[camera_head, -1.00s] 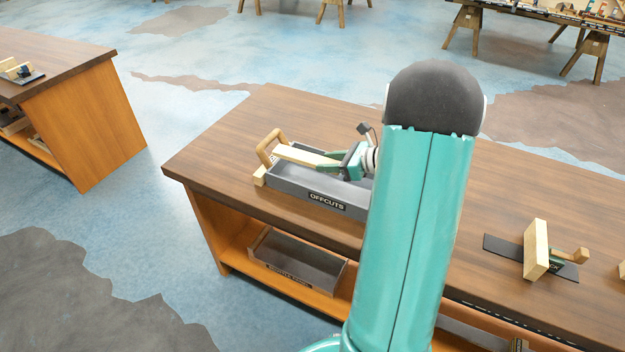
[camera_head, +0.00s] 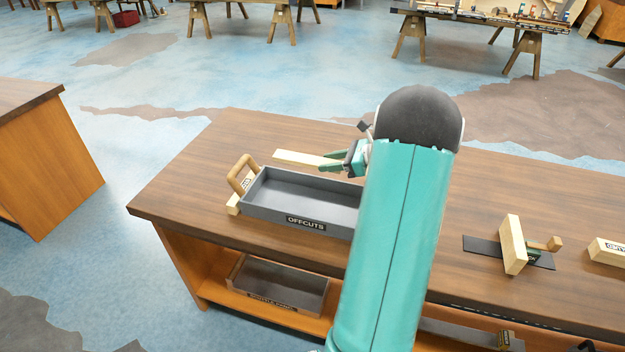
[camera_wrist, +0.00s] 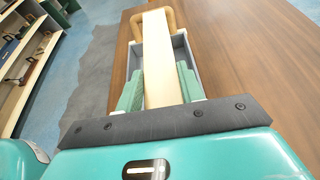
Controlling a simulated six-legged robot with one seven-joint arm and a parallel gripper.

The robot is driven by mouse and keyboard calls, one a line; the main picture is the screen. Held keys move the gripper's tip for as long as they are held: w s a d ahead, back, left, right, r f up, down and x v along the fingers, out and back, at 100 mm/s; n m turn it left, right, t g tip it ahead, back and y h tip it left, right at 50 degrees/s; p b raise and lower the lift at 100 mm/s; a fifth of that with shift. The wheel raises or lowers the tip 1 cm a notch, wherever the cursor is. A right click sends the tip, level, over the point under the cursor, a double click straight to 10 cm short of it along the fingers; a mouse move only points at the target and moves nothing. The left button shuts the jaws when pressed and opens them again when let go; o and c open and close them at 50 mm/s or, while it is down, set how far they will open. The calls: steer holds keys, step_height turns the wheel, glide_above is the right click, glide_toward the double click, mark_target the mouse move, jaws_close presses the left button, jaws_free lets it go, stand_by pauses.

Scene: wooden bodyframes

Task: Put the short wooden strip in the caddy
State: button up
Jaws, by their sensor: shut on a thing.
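The short wooden strip (camera_head: 298,158) is pale and flat. My gripper (camera_head: 333,163) is shut on its right end in the head view, and the strip points left. In the wrist view the strip (camera_wrist: 157,60) runs away from me between the green fingers of my gripper (camera_wrist: 158,90). The caddy (camera_head: 290,222) is a grey tray labelled OFFCUTS with a wooden handle (camera_head: 240,172) at its left end. In the head view the strip shows just above the tray's back rim; its exact height is unclear. The visible tray floor looks empty. My arm hides the tray's right end.
The wooden bench top (camera_head: 215,140) is clear behind the tray. A wooden tool on a dark mat (camera_head: 481,246) and a labelled wooden block (camera_head: 608,250) stand to the right. Another dark tray (camera_head: 280,285) sits on the shelf below.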

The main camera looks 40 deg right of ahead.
steer(key=w+f, duration=0.4)
steer(key=f, duration=0.1)
steer(key=w+f, duration=0.2)
steer(key=f, duration=0.1)
steer(key=shift+f, duration=0.65)
steer(key=shift+f, duration=0.25)
steer(key=shift+f, duration=0.35)
steer(key=o, duration=1)
